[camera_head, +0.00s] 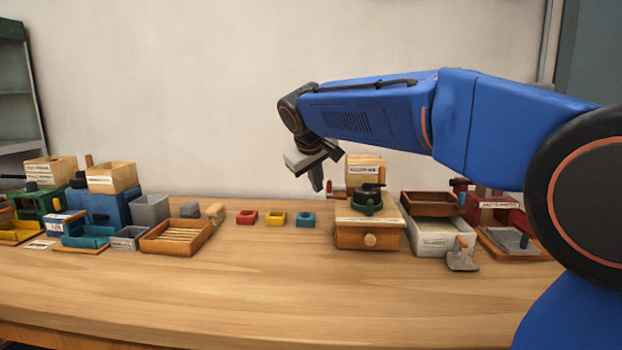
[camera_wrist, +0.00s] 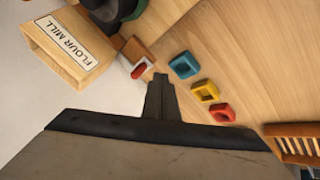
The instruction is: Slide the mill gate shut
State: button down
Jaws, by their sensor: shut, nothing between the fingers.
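The flour mill stands right of the table's middle, a wooden drawer base (camera_head: 370,236) with a round knob, a dark green round part and a wooden hopper (camera_head: 364,162) above. In the wrist view the hopper (camera_wrist: 75,42) reads "FLOUR MILL". A small wooden slide with a red and white end, apparently the gate (camera_wrist: 138,68), sticks out from the mill's side; it also shows in the head view (camera_head: 337,191). My gripper (camera_head: 317,186) is shut and empty, pointing down just left of the mill. In the wrist view its fingertips (camera_wrist: 160,80) appear close to the slide's end; contact cannot be told.
Red (camera_head: 247,217), yellow (camera_head: 275,218) and blue (camera_head: 305,219) small square cups stand left of the mill. A slatted wooden tray (camera_head: 177,238) and green and blue machines are farther left. Brown and white boxes (camera_head: 440,243) and a scoop stand right. The front table is clear.

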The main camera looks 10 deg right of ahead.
jog(key=shift+w+d, duration=0.25)
jog(key=shift+d, duration=0.25)
jog(key=shift+w+d, duration=0.25)
jog(key=shift+d, duration=0.25)
jog(key=shift+s+d, duration=0.25)
jog(key=shift+d, duration=0.5)
jog(key=shift+s+d, duration=0.25)
jog(key=shift+d, duration=0.5)
